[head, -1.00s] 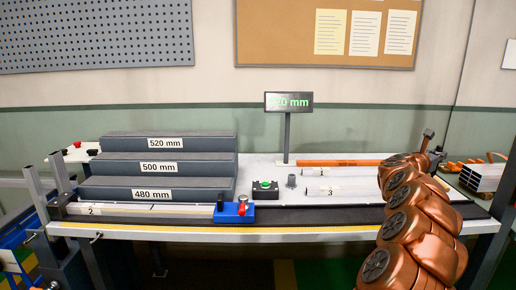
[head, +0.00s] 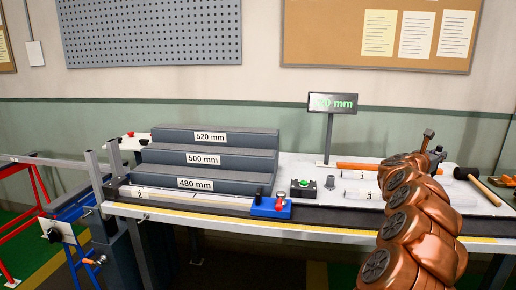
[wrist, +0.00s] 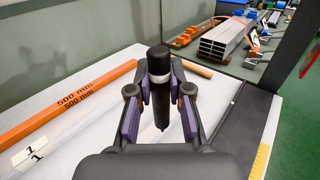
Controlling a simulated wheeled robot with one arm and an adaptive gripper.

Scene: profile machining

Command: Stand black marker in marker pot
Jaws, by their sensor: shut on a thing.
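In the wrist view the black marker (wrist: 160,85) stands roughly upright between the purple-padded fingers of my gripper (wrist: 160,102). The gripper is shut on it, with the cap end up and the pointed tip down. A light band shows below the cap. In the head view my copper arm largely hides the gripper, at the right side of the table. A small dark grey pot (head: 331,183), which looks like the marker pot, stands on the table left of my arm, apart from the marker. Its inside is too small to make out.
A green-button box (head: 303,188) stands left of the pot, and a blue clamp block (head: 270,207) sits in front. White profiles (head: 357,192) and an orange bar (head: 357,166) lie right of it. A display post (head: 329,138) rises behind. A mallet (head: 480,183) lies at right.

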